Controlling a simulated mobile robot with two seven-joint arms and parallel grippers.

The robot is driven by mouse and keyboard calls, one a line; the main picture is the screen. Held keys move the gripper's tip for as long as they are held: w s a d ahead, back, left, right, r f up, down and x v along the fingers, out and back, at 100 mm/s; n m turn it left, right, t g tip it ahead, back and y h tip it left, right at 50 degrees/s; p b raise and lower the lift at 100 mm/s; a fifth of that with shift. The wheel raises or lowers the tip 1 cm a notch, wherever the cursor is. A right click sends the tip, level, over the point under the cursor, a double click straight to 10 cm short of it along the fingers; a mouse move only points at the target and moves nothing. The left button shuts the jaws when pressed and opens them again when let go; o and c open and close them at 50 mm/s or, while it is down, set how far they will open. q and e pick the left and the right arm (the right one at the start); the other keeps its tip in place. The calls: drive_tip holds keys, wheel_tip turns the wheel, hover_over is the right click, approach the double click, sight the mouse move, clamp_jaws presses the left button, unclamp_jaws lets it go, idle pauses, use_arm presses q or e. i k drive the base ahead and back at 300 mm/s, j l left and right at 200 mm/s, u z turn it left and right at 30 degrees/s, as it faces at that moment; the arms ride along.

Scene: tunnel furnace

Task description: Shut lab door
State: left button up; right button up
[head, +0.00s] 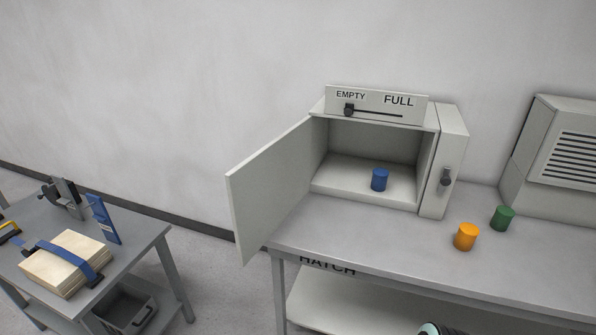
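The lab door (270,190) is a flat grey panel on the left side of a light grey box, the hatch cabinet (453,150). It stands wide open, swung out to the front left past the table's left edge. A blue cylinder (379,180) stands upright inside the cabinet near its front opening. A panel on top (376,103) reads EMPTY and FULL, with a dark slider knob (348,110) at the EMPTY end. A dark knob (446,177) is on the right front face. Neither gripper is in view.
An orange cylinder (466,237) and a green cylinder (502,218) stand on the grey table (370,237) right of the cabinet. A vented box (560,160) is at the far right. A second table (135,240) at left holds a strapped stack (62,262). Floor shows between the tables.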

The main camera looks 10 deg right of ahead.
sight(264, 189)
drive_tip(key=i+j+z, duration=0.95)
drive_tip(key=j+z, duration=0.25)
drive_tip(key=j, duration=0.15)
drive_tip(key=i+j+z, duration=0.25)
drive_tip(key=j, duration=0.15)
drive_tip(key=j+z, duration=0.25)
drive_tip(key=j, duration=0.15)
drive_tip(key=j+z, duration=0.25)
drive_tip(key=j, duration=0.15)
drive_tip(key=k+l, duration=0.25)
drive_tip(key=k, duration=0.15)
drive_tip(key=i+j, duration=0.25)
drive_tip(key=i, duration=0.2)
